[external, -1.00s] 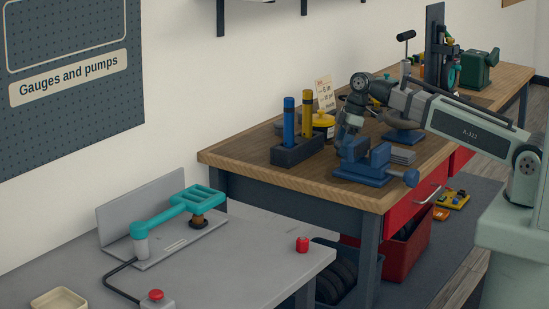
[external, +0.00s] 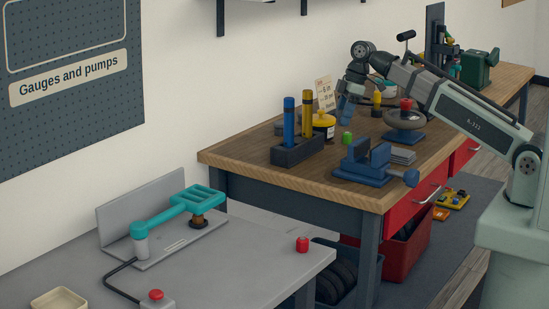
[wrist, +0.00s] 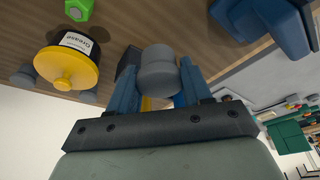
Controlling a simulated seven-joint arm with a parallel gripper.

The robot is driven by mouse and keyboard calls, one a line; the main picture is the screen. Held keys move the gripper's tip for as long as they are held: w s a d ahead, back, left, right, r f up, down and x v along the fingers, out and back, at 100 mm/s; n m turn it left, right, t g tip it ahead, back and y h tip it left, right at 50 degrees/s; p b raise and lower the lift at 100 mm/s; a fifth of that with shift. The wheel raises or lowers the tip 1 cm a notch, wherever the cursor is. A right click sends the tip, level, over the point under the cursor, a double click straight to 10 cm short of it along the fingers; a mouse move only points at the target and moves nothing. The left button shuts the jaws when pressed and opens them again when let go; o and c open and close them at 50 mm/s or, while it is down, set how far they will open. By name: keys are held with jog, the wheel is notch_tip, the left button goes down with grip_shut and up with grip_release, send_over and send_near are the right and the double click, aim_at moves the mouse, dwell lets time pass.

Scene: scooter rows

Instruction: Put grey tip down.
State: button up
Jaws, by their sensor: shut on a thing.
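The grey tip (wrist: 158,70) is a short rounded cylinder in the wrist view, gripped between the blue fingers of my gripper (wrist: 160,82). In the external view my gripper (external: 346,110) hangs above the wooden bench, behind the blue vise and right of the yellow grease pot; the tip cannot be made out there. A small green piece (external: 347,138) stands on the bench below my gripper and shows at the top left of the wrist view (wrist: 80,9).
The blue vise (external: 365,162) stands at the bench's front. A dark block (external: 297,150) with blue and yellow tubes is at left, beside the yellow grease pot (external: 324,122). A wheel (external: 405,120) on a blue stand is at right. Grey plates (external: 402,156) lie near the vise.

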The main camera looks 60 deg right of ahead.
jog(key=s+a+f+n+g, duration=0.1)
jog(key=s+a+f+n, duration=0.35)
jog(key=a, duration=1.45)
jog(key=s+a+f+n+g+y, duration=0.15)
jog(key=s+a, duration=0.55)
jog(key=a, duration=1.2)
jog(key=s+a+f+n+h, duration=0.1)
jog(key=s+a+f+n, duration=0.35)
jog(key=a, duration=1.45)
notch_tip(320, 180, up, 3)
jog(key=m+t, duration=0.3)
jog(key=m, duration=0.8)
send_over(229, 281)
jog(key=shift+g, duration=0.25)
jog(key=f, duration=0.6)
jog(key=s+d+f, duration=0.1)
jog(key=f, duration=0.3)
jog(key=shift+f, duration=0.2)
jog(key=o, duration=1)
